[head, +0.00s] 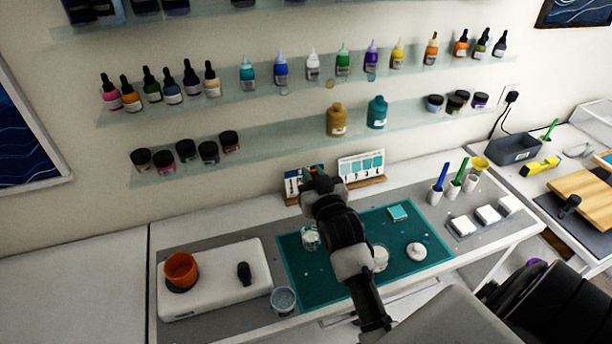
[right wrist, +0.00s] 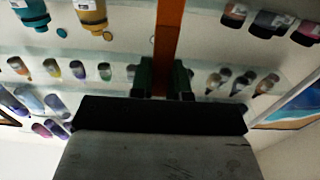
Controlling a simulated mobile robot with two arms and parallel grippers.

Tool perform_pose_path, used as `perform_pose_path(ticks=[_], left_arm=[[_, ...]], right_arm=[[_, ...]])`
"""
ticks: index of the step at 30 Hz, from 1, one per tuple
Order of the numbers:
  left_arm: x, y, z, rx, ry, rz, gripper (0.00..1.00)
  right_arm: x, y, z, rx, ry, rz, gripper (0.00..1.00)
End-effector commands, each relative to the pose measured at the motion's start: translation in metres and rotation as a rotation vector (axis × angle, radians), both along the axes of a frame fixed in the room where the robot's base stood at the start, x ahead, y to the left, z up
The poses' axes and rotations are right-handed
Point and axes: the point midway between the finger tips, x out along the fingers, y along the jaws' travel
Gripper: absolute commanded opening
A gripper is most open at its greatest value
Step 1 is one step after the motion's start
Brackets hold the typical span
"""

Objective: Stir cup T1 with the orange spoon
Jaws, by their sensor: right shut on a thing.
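My right gripper (head: 314,174) is raised over the back of the table, in front of the cards, and is shut on the orange spoon. In the right wrist view the spoon's orange handle (right wrist: 169,35) stands between the two dark fingers (right wrist: 165,78); its far end is out of that view. Clear cups stand below: one (head: 310,238) on the teal mat left of my arm, one (head: 380,258) on the mat partly behind my arm, and one (head: 283,301) with bluish contents near the front edge. I cannot read which is T1. My left gripper is not in view.
White holders with blue and green sticks (head: 437,192) stand at the back right. Shelves of bottles (head: 300,78) line the wall.

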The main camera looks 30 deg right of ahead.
Motion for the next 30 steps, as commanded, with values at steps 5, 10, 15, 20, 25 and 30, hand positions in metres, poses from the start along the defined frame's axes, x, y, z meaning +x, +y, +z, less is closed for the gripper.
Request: perform_pose_path(ticks=[5,10,15,20,25,30], left_arm=[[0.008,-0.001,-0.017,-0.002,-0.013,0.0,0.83],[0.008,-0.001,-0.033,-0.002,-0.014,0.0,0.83],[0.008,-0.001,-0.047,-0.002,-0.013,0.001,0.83],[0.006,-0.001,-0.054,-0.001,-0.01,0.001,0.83],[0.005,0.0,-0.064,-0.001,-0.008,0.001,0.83],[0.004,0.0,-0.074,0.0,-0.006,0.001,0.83]], right_arm=[[0.0,0.0,-0.018,0.001,0.0,0.001,0.0],[0.0,0.001,-0.033,0.001,0.0,0.002,0.0],[0.0,0.001,-0.048,0.001,0.0,0.002,0.0],[0.0,0.001,-0.061,0.001,0.0,0.002,0.0],[0.0,0.001,-0.077,0.001,0.001,0.002,0.0],[0.0,0.001,-0.092,0.001,0.001,0.001,0.0]])
